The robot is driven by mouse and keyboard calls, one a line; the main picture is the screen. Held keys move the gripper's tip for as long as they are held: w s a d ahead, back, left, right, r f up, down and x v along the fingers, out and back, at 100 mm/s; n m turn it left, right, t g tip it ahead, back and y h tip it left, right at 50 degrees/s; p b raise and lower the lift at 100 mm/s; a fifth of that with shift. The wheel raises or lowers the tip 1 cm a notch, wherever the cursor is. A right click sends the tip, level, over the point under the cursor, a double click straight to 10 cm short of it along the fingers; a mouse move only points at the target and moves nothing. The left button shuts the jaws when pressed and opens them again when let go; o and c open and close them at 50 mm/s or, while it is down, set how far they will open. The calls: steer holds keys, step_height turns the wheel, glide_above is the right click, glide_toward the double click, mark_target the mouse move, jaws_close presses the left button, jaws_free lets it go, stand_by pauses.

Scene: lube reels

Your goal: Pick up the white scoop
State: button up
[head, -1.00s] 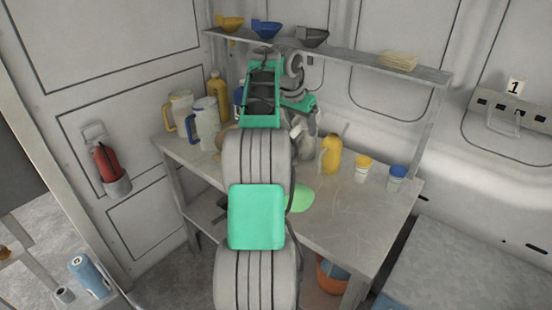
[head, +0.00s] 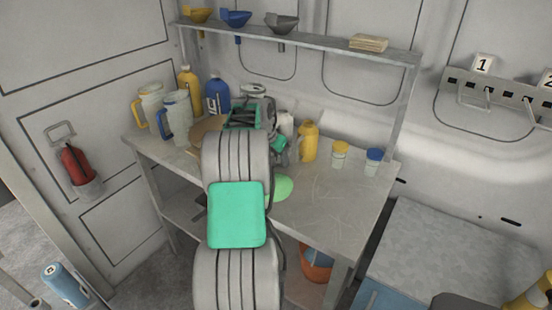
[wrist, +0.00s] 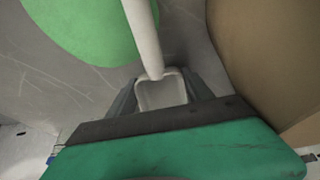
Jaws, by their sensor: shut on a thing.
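The white scoop (wrist: 150,35) shows in the wrist view, with its pale handle running up to the top edge and its squarish end between the fingers. My gripper (wrist: 162,90) is shut on that end, one grey finger on each side. The worn bench top lies beneath, but I cannot tell how far the scoop is above it. In the head view my own arm hides the scoop and most of the gripper.
A green disc (head: 284,187) lies on the bench (head: 325,205) beside my arm. A tan object (wrist: 270,50) is close on the right in the wrist view. Jugs (head: 177,118) stand at the left, a yellow bottle (head: 308,140) and small cups (head: 340,153) at the right. A shelf (head: 320,47) holds funnels.

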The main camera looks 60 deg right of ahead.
steer(key=shift+f, duration=0.2)
steer(key=o, duration=1.4)
steer(key=shift+c, duration=0.2)
